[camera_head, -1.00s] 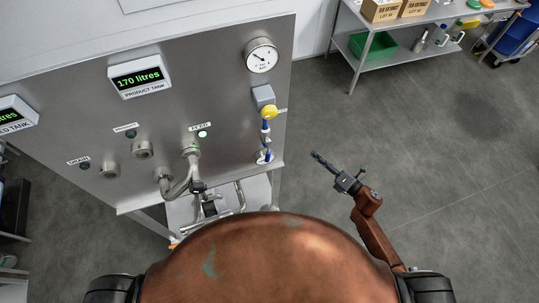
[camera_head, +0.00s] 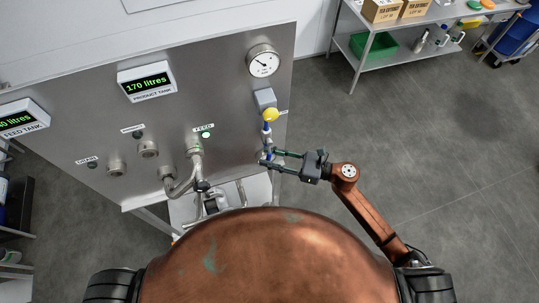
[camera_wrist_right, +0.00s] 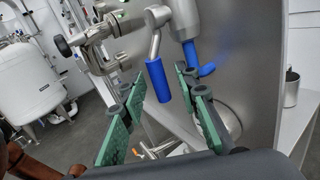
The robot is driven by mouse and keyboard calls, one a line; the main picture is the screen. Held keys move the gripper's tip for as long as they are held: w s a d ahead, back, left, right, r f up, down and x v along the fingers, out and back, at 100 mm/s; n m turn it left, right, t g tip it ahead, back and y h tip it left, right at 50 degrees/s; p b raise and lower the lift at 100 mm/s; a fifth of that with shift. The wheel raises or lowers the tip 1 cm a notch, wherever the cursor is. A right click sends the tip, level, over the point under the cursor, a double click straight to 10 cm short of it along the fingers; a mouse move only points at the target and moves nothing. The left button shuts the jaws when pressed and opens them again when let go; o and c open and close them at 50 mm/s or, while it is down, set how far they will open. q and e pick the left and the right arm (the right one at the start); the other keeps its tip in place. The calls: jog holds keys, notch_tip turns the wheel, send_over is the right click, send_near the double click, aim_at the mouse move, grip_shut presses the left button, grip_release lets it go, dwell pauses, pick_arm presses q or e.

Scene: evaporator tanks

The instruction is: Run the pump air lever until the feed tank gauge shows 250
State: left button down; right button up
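The feed tank gauge (camera_head: 18,119) is a green-lit display at the left edge of the head view. Its number is cut off, with only a final part and "litres" showing. The pump air lever appears in the right wrist view as a blue-sleeved handle (camera_wrist_right: 157,80) on a metal arm. In the head view it is small and partly covered, low on the panel below the yellow knob (camera_head: 270,115). My right gripper (camera_head: 268,160) is open at the panel's right edge. In the wrist view its green-padded fingers (camera_wrist_right: 162,88) stand either side of the handle, not closed on it. My left gripper is out of view.
The product tank display (camera_head: 147,82) reads 170 litres. A round dial (camera_head: 263,62) is at the panel's upper right. A lit green lamp (camera_head: 206,135) is by the FEED label. Pipes and valves stick out at lower left. Floor (camera_head: 420,150) right of the panel is clear.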

jog(key=shift+a, duration=0.2)
grip_shut()
jog(key=shift+w, duration=0.1)
dwell(0.5)
